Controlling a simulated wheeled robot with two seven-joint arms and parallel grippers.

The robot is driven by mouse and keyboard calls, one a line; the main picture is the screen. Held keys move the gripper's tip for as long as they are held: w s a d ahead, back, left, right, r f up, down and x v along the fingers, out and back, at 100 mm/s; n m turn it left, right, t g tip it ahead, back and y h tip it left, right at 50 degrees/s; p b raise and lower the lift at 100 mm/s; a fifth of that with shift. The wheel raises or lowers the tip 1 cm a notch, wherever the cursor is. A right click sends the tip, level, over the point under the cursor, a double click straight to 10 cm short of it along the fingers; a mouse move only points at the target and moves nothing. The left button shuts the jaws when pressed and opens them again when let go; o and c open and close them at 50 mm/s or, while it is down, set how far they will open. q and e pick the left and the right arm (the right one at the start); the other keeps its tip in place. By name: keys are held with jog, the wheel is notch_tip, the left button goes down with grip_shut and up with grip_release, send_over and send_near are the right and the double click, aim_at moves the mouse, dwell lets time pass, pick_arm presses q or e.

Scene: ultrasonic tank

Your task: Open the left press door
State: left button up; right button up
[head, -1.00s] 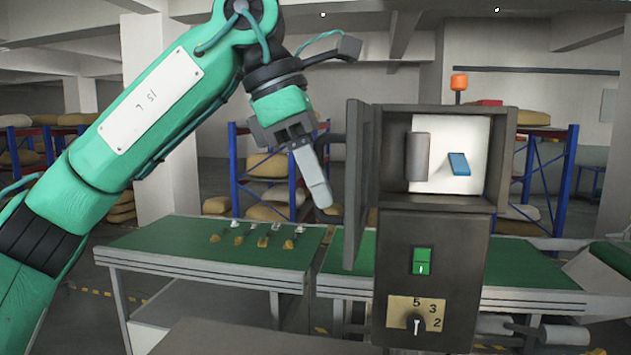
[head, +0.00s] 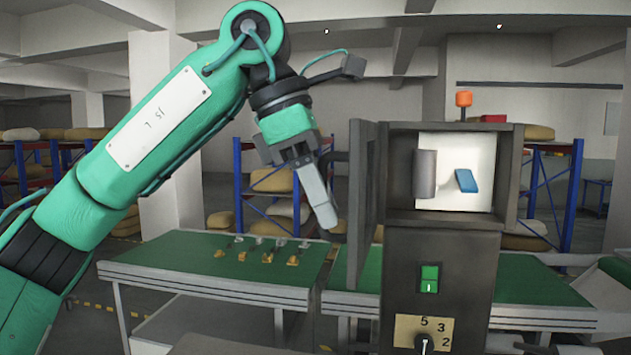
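The press (head: 440,255) is a dark grey box on a control column, right of centre. Its door (head: 360,200) is a dark panel at the left side of the box, standing swung outward and seen nearly edge-on. The opening shows a white interior with a grey block (head: 424,174) and a blue piece (head: 466,181). My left gripper (head: 328,212) hangs just left of the door, fingers pointing down. Its fingers overlap from this side, so their gap is hidden; I cannot tell whether they touch the door. My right gripper is not in view.
A green-topped table (head: 190,262) with several small parts stands behind at the left. A green switch (head: 429,279) and a numbered dial (head: 424,342) are on the press column. An orange lamp (head: 463,99) tops the box. Blue shelving with sacks stands further back.

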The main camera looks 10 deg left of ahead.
pick_arm(q)
jog(key=v, duration=1.3)
jog(key=shift+a+r, duration=0.15)
jog(key=shift+r, duration=0.2)
